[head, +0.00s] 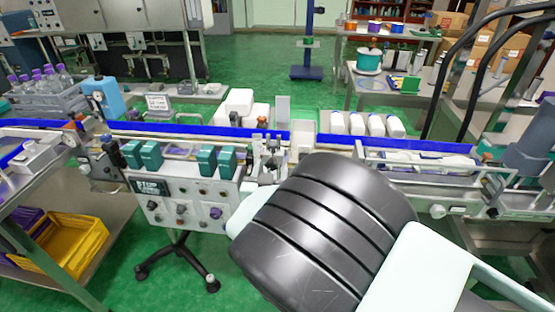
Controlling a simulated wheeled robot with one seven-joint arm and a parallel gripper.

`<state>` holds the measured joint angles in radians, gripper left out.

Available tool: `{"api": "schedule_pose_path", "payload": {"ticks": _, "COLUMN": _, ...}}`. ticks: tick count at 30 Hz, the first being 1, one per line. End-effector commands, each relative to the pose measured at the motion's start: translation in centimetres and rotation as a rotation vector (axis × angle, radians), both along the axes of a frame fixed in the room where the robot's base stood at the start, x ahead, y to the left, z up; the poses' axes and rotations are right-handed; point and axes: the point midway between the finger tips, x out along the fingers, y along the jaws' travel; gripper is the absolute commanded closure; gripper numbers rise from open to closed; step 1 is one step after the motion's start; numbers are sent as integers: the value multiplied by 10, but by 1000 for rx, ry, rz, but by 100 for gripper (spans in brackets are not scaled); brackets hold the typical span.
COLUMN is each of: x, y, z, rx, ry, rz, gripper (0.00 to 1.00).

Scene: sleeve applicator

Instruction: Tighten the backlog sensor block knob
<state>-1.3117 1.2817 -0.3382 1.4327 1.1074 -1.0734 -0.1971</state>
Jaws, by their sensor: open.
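I cannot tell for sure which part is the backlog sensor block or its knob. Small brown-orange knobs show along the conveyor (210,130): one near the middle (262,121), one at the right end (487,157). A grey metal mechanism (268,160) stands at the conveyor's front middle, beside my arm. My arm's dark ribbed link and pale link fill the lower right and cover part of the conveyor front. My gripper cannot be made out in this view.
A control panel (151,209) on a wheeled stand, with teal boxes (206,161) above it, stands left of my arm. White bottles (376,125) stand behind the conveyor. A yellow crate (72,245) sits lower left. Green floor (245,75) is open behind the line.

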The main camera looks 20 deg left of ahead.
Motion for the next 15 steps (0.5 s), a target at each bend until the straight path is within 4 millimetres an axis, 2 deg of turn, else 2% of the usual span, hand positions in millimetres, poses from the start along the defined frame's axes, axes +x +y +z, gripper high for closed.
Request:
{"api": "schedule_pose_path", "payload": {"ticks": 11, "x": 6, "y": 2, "z": -1, "rx": 0, "ry": 2, "rz": 1, "gripper": 49}}
{"api": "schedule_pose_path", "payload": {"ticks": 12, "x": 6, "y": 2, "z": -1, "rx": 0, "ry": 1, "rz": 1, "gripper": 54}}
{"api": "schedule_pose_path", "payload": {"ticks": 15, "x": 6, "y": 2, "z": -1, "rx": 0, "ry": 1, "rz": 1, "gripper": 82}}
